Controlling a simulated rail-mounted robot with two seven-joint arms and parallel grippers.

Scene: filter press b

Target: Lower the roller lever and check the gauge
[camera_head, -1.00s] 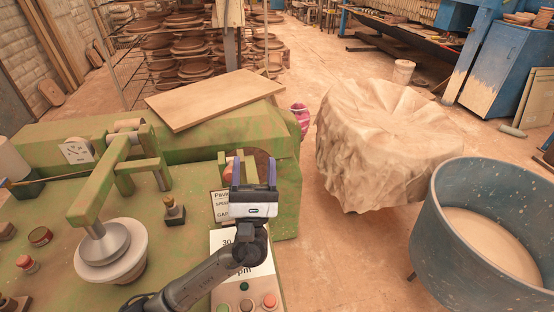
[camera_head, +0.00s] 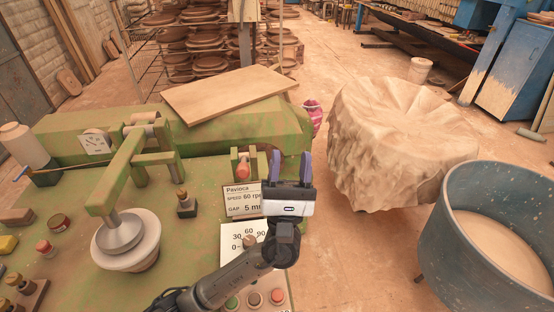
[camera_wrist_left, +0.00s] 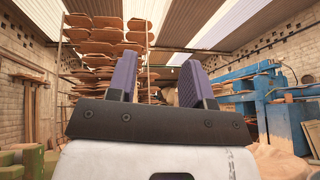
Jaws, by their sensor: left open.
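The green roller lever (camera_head: 120,165) reaches forward from its pivot on the green machine, in the left half of the head view. Its grey round head (camera_head: 121,233) sits at or just above a pale round piece (camera_head: 128,255); I cannot tell whether they touch. A white plate with dark marks (camera_head: 95,142), possibly the gauge, stands behind the lever. My left gripper (camera_head: 289,165) is open and empty, fingers pointing away, well right of the lever and apart from it. Its two purple fingers also show spread in the left wrist view (camera_wrist_left: 159,80). My right gripper is out of view.
A card reading Pavioca (camera_head: 238,200) and a 30-60-90 scale (camera_head: 236,240) lie beside my left arm. Several buttons sit on the green panel. A board (camera_head: 225,92) lies on the machine. A draped tub (camera_head: 395,140) and a blue tub (camera_head: 510,215) stand at right.

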